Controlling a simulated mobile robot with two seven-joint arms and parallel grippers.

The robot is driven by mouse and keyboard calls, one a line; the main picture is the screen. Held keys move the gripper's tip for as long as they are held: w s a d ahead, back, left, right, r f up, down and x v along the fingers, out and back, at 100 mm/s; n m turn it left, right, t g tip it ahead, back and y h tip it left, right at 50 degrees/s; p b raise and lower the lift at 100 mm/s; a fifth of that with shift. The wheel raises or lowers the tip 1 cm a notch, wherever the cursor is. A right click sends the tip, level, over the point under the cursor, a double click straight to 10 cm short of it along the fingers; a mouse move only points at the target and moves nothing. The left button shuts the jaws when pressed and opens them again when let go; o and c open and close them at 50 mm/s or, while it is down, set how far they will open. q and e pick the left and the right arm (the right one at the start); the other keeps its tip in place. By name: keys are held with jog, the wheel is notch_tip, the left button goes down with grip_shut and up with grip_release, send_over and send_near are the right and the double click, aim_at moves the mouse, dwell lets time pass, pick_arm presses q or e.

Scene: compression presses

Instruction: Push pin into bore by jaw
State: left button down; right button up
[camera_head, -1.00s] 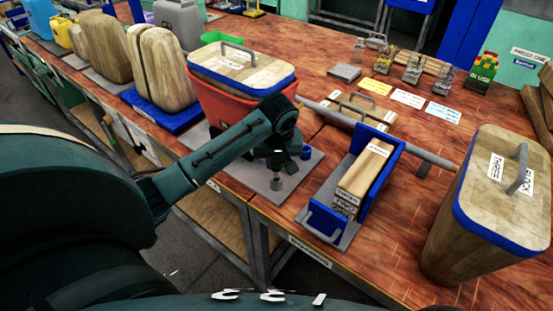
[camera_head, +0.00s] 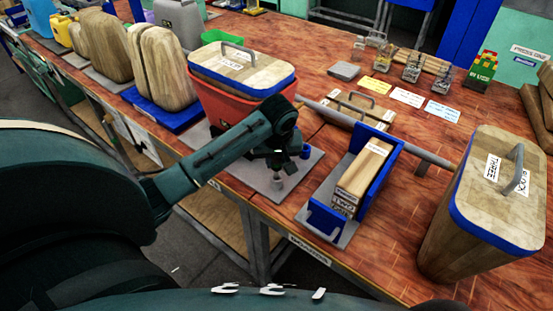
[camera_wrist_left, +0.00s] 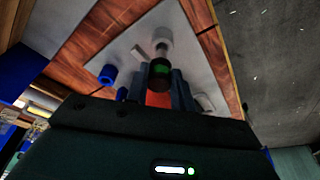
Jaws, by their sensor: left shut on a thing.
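My left gripper (camera_head: 278,164) points down over a grey plate (camera_head: 250,180) near the table's front edge. In the left wrist view its fingers (camera_wrist_left: 155,96) are shut on a dark, round pin-like piece with a green mark (camera_wrist_left: 160,72). A short silver-grey cylinder (camera_wrist_left: 160,40) stands on the plate just past the dark piece. It also shows below the gripper in the head view (camera_head: 277,185). I cannot tell whether the dark piece has entered a bore. A small blue cylinder (camera_head: 305,152) stands beside the gripper on the plate. My right gripper is not in view.
A red bin with a wooden, blue-rimmed lid (camera_head: 240,68) stands just behind the gripper. A blue tray (camera_head: 325,217) with a labelled wooden block (camera_head: 366,170) is to the right. A large wooden container (camera_head: 480,205) stands at far right. A grey bar (camera_head: 400,145) crosses the table.

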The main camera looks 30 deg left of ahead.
aim_at(278, 167)
pick_arm(q)
jog(key=shift+f+b, duration=0.3)
jog(key=shift+f, duration=1.65)
jog(key=c, duration=1.1)
grip_release()
jog(key=shift+d, duration=0.2)
jog(key=v, duration=1.3)
jog(key=shift+s+a+p, duration=0.2)
jog(key=shift+a+p, duration=0.1)
jog(key=shift+a, duration=0.05)
